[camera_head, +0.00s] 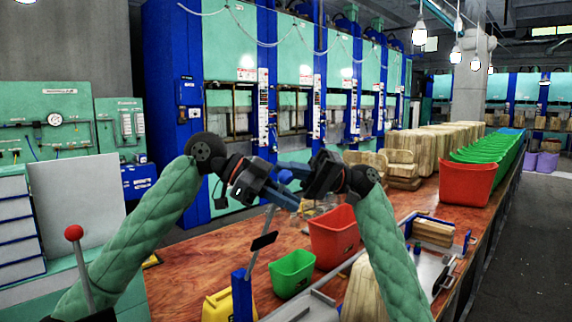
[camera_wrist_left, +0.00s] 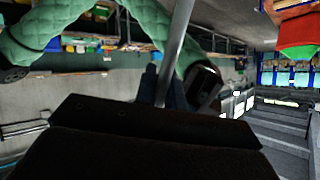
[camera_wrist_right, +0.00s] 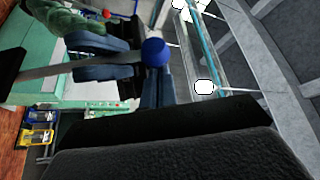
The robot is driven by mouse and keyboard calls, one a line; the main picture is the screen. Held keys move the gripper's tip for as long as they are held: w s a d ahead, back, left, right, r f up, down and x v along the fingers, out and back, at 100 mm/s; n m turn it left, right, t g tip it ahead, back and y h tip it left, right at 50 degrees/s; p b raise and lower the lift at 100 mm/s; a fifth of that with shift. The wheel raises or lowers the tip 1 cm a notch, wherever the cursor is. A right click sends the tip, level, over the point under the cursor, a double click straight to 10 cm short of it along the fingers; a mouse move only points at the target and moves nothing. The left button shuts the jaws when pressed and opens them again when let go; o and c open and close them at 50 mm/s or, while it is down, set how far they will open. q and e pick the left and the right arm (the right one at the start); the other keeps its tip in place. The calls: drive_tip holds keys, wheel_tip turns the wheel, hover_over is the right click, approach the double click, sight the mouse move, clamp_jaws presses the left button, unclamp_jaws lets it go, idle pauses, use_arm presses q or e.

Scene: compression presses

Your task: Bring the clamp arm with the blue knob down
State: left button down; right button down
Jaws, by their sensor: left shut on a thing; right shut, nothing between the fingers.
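The clamp arm (camera_head: 258,255) is a thin grey rod rising steeply from a blue post (camera_head: 241,292) on the bench, with a black crosspiece on it. Its blue knob (camera_head: 285,176) shows at the upper end, and also in the right wrist view (camera_wrist_right: 155,52). My left gripper (camera_head: 290,203) is shut on the rod just below the knob; the rod (camera_wrist_left: 181,40) passes between its fingers in the left wrist view. My right gripper (camera_head: 300,172) is shut and empty close beside the knob; whether its fingertips (camera_wrist_right: 156,85) touch the knob I cannot tell.
A green bin (camera_head: 292,274), a red bin (camera_head: 335,235) and a yellow bin (camera_head: 217,305) stand around the post. A red-knobbed lever (camera_head: 73,232) is at the left. Wooden blocks (camera_head: 433,233) sit in a tray at the right. Tall presses line the back.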

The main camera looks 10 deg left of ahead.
idle(0.3)
use_arm(q)
drive_tip(key=shift+w+a+r, duration=0.1)
drive_tip(key=shift+a+r, duration=0.05)
drive_tip(key=shift+a, duration=0.1)
use_arm(e)
drive_tip(key=shift+s+d+f+n, duration=0.5)
drive_tip(key=shift+s+d, duration=0.2)
drive_tip(key=shift+d, duration=0.1)
use_arm(q)
drive_tip(key=c, duration=1.8)
unclamp_jaws()
drive_tip(key=o, duration=0.3)
drive_tip(key=shift+w+d, duration=0.1)
drive_tip(key=shift+d, duration=0.05)
use_arm(e)
drive_tip(key=shift+w, duration=0.2)
